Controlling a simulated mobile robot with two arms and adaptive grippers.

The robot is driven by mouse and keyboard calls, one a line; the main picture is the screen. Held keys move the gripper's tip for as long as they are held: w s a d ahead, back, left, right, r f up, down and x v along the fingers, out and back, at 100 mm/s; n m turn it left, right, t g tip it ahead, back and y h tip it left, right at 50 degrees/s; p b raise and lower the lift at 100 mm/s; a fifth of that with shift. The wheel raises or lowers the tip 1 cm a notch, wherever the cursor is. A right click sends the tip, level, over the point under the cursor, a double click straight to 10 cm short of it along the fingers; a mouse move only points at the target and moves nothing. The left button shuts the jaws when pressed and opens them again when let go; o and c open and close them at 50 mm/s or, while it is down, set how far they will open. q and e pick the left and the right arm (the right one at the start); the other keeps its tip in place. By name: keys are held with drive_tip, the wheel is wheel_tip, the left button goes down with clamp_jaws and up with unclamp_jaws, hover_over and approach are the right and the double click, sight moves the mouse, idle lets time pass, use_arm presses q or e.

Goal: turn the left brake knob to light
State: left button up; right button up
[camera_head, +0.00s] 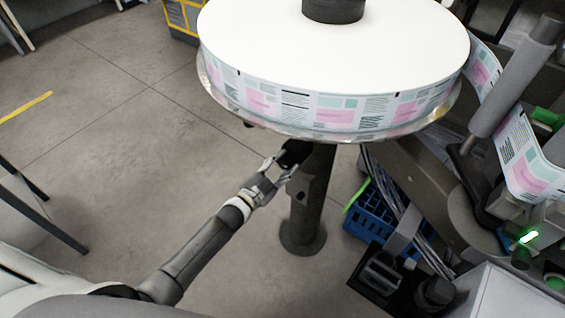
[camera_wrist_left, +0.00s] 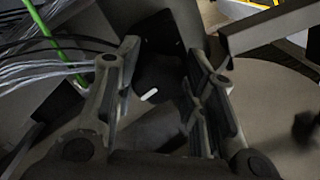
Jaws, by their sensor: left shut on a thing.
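The left brake knob (camera_head: 297,150) is a black part under the front of the big label reel, beside the stand's post. In the left wrist view the dark knob (camera_wrist_left: 160,82) sits between the fingers and carries a short white mark. My left gripper (camera_head: 286,161) reaches up to it from the lower left and is shut on it; in the wrist view the gripper (camera_wrist_left: 163,58) has one finger on each side. The knob's scale or labels cannot be read. My right gripper is not in view.
The label reel (camera_head: 330,50) lies on a clear-rimmed disc above my gripper. The dark post (camera_head: 308,200) stands close on the right. A blue crate (camera_head: 375,215) and cables lie beyond it. The labeller (camera_head: 525,170) with a green light fills the right side. Floor at left is open.

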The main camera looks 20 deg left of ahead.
use_arm(q)
drive_tip(key=shift+f+n, duration=0.1)
drive_tip(key=shift+n, duration=1.1)
drive_tip(key=o, duration=1)
drive_tip(key=v, duration=1.2)
